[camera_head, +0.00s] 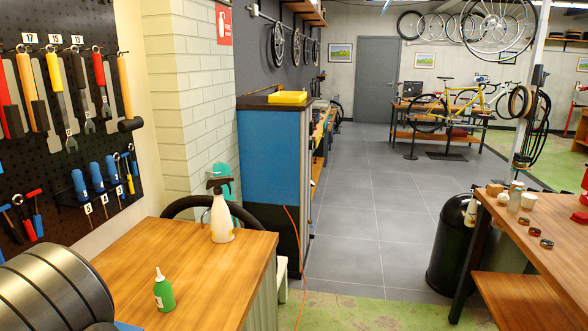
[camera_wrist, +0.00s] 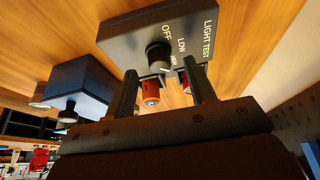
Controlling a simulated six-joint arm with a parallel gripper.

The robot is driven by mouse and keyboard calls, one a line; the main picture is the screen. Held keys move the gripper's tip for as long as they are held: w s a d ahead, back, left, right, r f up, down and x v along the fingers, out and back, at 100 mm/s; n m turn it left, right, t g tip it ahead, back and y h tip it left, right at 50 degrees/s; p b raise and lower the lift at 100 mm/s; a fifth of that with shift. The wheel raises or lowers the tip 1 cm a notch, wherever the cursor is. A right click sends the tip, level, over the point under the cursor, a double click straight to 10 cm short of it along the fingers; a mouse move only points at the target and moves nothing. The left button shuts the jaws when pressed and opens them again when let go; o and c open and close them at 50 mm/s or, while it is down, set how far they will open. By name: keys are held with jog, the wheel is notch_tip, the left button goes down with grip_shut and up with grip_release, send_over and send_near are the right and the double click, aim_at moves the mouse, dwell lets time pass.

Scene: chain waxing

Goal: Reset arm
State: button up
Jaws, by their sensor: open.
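My gripper (camera_wrist: 163,80) shows in the wrist view, with its two dark fingers apart. An orange-brown cylindrical part (camera_wrist: 151,92) shows between the fingers, and I cannot tell whether it touches them. Beyond the fingertips is a dark box (camera_wrist: 125,40) with a black knob (camera_wrist: 158,55) and white lettering that reads OFF, LOW and LIGHT TEST. A red part (camera_wrist: 185,82) shows partly hidden behind the right finger. My gripper does not show in the head view.
A second dark blue box (camera_wrist: 85,85) is left of the gripper. In the head view, a green bottle (camera_head: 164,292) and a white spray bottle (camera_head: 221,215) stand on the wooden table (camera_head: 205,275). Tools hang on a black pegboard (camera_head: 60,105). Grey floor (camera_head: 365,190) lies open beyond.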

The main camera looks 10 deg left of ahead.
jog(key=v, duration=1.5)
jog(key=x, duration=1.7)
jog(key=shift+r+n, duration=0.1)
jog(key=shift+n, duration=0.5)
jog(key=shift+d+n+y, duration=0.15)
jog(key=shift+n+y, duration=0.55)
jog(key=shift+n, duration=0.5)
jog(key=n, duration=0.2)
jog(key=n+g+y, duration=0.1)
jog(key=n, duration=0.2)
jog(key=shift+d+y, duration=0.1)
jog(key=shift+y, duration=0.2)
jog(key=shift+w+n+g+y, duration=0.1)
jog(key=shift+n+g+y, duration=0.25)
jog(key=shift+n, duration=0.8)
jog(key=shift+w+n+g+y, duration=0.15)
jog(key=shift+n+g, duration=0.4)
jog(key=shift+n, duration=0.6)
jog(key=shift+n+g+y, duration=0.3)
jog(key=shift+n+g, duration=0.3)
jog(key=shift+n, duration=1.2)
